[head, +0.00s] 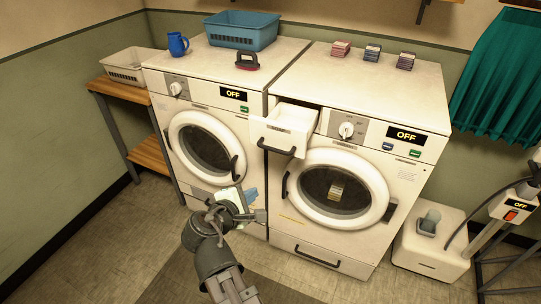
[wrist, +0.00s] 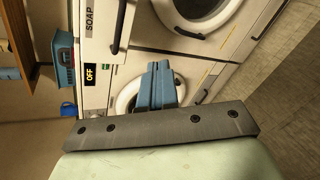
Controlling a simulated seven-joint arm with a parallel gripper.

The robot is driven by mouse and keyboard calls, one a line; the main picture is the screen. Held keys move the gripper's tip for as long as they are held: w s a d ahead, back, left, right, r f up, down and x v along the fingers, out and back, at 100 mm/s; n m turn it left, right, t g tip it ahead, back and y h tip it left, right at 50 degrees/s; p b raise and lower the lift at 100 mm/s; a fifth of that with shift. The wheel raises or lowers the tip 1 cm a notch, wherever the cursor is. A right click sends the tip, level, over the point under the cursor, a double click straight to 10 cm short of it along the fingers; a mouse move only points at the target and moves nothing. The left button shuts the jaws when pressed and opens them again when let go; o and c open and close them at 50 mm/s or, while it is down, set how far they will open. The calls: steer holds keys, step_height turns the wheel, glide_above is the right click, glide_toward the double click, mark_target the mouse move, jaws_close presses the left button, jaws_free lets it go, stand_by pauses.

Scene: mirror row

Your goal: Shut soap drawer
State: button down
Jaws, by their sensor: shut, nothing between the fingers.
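The soap drawer (head: 285,129) is pulled out of the upper left of the right-hand washing machine (head: 362,105). It is a white box with an open top and a dark bar handle on its front. In the wrist view the drawer front (wrist: 93,35) shows sideways at the upper left, with the word SOAP and its handle. My gripper (head: 251,194) is low in front of the left machine, below and left of the drawer and apart from it. Its blue fingers (wrist: 161,68) are shut together and empty.
The left washing machine (head: 215,119) has a closed round door and carries a blue basket (head: 242,35), a blue jug (head: 177,44) and a red-and-black brush-like object (head: 247,62). Small boxes (head: 372,52) stand on the right machine. The air before the drawer front looks clear.

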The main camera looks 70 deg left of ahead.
step_height(320, 180, up, 4)
steer(key=a+n+t+y, duration=0.1)
steer(key=n+t, duration=0.1)
steer(key=n, duration=0.5)
steer(key=n+y, duration=0.1)
steer(key=n, duration=0.4)
glide_toward(275, 151)
steer(key=shift+g, duration=0.3)
steer(key=x, duration=0.6)
steer(key=shift+w+a+r, duration=0.1)
steer(key=shift+w+a, duration=0.15)
steer(key=shift+w, duration=0.15)
steer(key=r+x, duration=0.1)
steer(key=x, duration=0.4)
steer(key=r+x, duration=0.1)
steer(key=x, duration=0.4)
steer(key=r+x, duration=0.1)
steer(key=x, duration=0.4)
steer(key=shift+w+a+r, duration=0.1)
steer(key=shift+w+a, duration=0.1)
steer(key=shift+w, duration=0.15)
steer(key=shift+w+a, duration=0.1)
steer(key=shift+w+a+r, duration=0.15)
steer(key=v, duration=1.5)
steer(key=shift+f, duration=0.3)
